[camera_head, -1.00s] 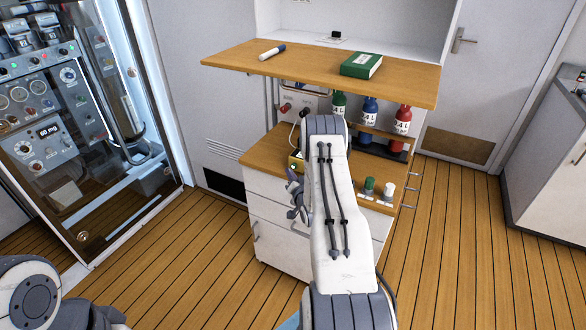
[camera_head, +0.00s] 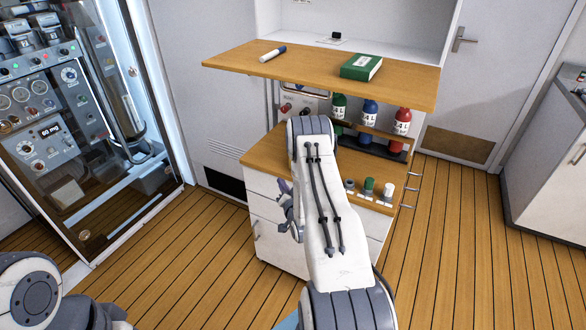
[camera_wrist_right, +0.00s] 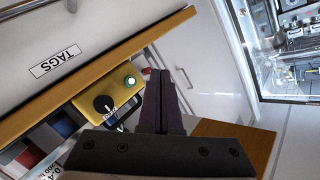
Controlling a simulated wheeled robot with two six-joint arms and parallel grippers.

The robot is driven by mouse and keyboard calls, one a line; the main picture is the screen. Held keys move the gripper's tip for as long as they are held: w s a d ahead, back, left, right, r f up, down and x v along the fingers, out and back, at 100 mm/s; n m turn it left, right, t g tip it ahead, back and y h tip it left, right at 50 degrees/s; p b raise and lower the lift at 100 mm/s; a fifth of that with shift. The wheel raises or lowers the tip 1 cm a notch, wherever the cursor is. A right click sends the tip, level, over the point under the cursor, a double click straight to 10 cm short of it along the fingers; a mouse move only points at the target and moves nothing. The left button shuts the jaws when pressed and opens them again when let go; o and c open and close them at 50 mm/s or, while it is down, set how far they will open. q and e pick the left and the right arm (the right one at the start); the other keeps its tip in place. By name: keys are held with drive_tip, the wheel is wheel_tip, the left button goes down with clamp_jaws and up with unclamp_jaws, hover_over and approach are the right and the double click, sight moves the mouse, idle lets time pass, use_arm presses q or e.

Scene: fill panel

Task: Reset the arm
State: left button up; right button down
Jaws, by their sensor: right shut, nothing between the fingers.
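My right arm (camera_head: 330,210) reaches forward over the wooden counter (camera_head: 262,155) of the white cabinet. My right gripper (camera_head: 284,188) shows only partly at the left side of the forearm, by the counter's front left edge. In the right wrist view the right gripper (camera_wrist_right: 165,80) has its two dark fingers together, with nothing between them. A yellow box (camera_wrist_right: 120,88) with a black knob and a lit green button lies beyond the fingers, apart from them as far as I can tell. Part of my left arm shows at the lower left; its gripper is out of frame.
A wooden shelf (camera_head: 310,68) overhangs the counter, carrying a marker (camera_head: 272,54) and a green book (camera_head: 361,66). Green, blue and red bottles (camera_head: 401,122) stand beneath it. Small knobs (camera_head: 369,186) sit at the counter's right front. A glass-fronted equipment cabinet (camera_head: 95,130) stands left. Floor is clear.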

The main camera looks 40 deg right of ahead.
drive_tip(key=w+a+r+n+g+y, duration=0.1)
drive_tip(key=w+a+r+n+y, duration=0.15)
drive_tip(key=a, duration=0.45)
drive_tip(key=w+a+r+n+g+y, duration=0.1)
drive_tip(key=a+r+n+g, duration=0.15)
drive_tip(key=a, duration=0.35)
drive_tip(key=w+a+r+n+y, duration=0.2)
drive_tip(key=a+r, duration=0.2)
drive_tip(key=a, duration=0.3)
drive_tip(key=s+a+r+n+g+y, duration=0.1)
drive_tip(key=s+a+r, duration=0.1)
drive_tip(key=a, duration=0.3)
drive_tip(key=s+a+r+n+g+y, duration=0.1)
drive_tip(key=s+a+r+g, duration=0.15)
drive_tip(key=a, duration=0.25)
drive_tip(key=s+a+r+n+g, duration=0.2)
drive_tip(key=s+a+n, duration=0.1)
drive_tip(key=s+a, duration=0.3)
drive_tip(key=s+a+r+n+g, duration=0.2)
drive_tip(key=s+a, duration=0.2)
drive_tip(key=s, duration=0.5)
drive_tip(key=s+r+n+g, duration=0.2)
drive_tip(key=s, duration=0.8)
drive_tip(key=s+r+n+g, duration=0.2)
drive_tip(key=s+n, duration=0.1)
drive_tip(key=s, duration=0.7)
drive_tip(key=shift+a, duration=0.35)
